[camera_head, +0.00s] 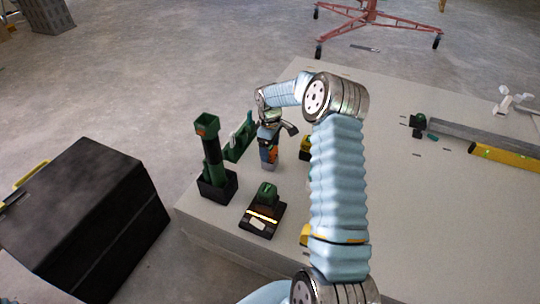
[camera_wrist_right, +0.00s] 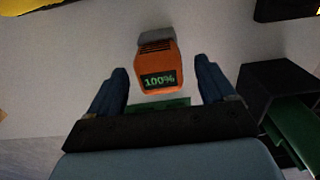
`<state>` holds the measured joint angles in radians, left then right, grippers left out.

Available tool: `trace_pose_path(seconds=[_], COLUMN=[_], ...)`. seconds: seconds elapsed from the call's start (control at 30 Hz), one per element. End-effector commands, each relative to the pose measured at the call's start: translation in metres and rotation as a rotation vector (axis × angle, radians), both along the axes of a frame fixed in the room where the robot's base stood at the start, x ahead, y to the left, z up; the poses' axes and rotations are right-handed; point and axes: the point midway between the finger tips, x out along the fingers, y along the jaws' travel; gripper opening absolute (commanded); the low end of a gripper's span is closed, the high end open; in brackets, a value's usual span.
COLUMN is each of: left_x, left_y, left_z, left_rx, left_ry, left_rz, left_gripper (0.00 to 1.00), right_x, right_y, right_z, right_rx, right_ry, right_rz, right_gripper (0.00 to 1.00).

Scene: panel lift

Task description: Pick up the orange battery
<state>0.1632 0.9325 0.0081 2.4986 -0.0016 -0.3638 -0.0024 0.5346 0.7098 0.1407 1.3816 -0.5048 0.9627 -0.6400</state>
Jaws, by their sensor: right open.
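The orange battery (camera_wrist_right: 157,68) shows in the right wrist view with a lit "100%" display and a grey top end. It appears between the two dark blue fingertips of my right gripper (camera_wrist_right: 162,74), with a visible gap on each side. The fingers are open and not touching it in this view. In the head view my right gripper (camera_head: 268,140) is over the table beside the green items, and only a small orange patch of the battery (camera_head: 273,154) shows there, partly hidden by the gripper. My left gripper is not in view.
On the table (camera_head: 400,230) stand a black charger with a green battery (camera_head: 265,212), a green tool in a black holder (camera_head: 216,185) and a green bracket (camera_head: 240,140). A yellow level (camera_head: 505,156) lies right. A black case (camera_head: 85,215) stands left.

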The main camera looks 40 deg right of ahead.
Motion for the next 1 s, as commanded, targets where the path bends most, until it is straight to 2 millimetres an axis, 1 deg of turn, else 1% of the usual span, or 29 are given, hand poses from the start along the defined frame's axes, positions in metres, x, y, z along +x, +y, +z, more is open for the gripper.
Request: trace_pose_path(seconds=[0.03,0.13,0.2,0.37,0.47,0.5,0.77,0.8,1.0], left_x=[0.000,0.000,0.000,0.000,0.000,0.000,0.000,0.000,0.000], left_y=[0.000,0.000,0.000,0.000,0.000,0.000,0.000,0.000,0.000], left_z=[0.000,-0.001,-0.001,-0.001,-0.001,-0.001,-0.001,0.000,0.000], left_rx=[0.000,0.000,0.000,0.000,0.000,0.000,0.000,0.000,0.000], left_ry=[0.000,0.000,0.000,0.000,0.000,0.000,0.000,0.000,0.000], left_rz=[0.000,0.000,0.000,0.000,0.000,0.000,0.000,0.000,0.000], left_gripper=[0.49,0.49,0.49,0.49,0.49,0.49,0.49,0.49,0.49], right_x=[-0.001,0.000,0.000,0.000,0.000,0.000,0.000,0.001,0.001], right_y=[-0.001,-0.001,-0.001,-0.001,-0.001,-0.001,-0.001,-0.001,-0.001], right_z=[-0.010,-0.024,-0.028,-0.027,-0.027,-0.027,-0.027,-0.026,-0.026], right_rx=[0.003,0.002,0.002,0.001,0.001,0.001,0.000,0.000,0.000], right_ry=[0.004,0.002,0.001,0.000,0.000,0.000,0.000,-0.001,-0.001], right_rz=[-0.001,-0.001,-0.001,-0.001,-0.001,-0.001,-0.001,-0.001,-0.001], right_gripper=[0.83,0.83,0.83,0.83,0.69,0.63,0.23,0.21,0.21])
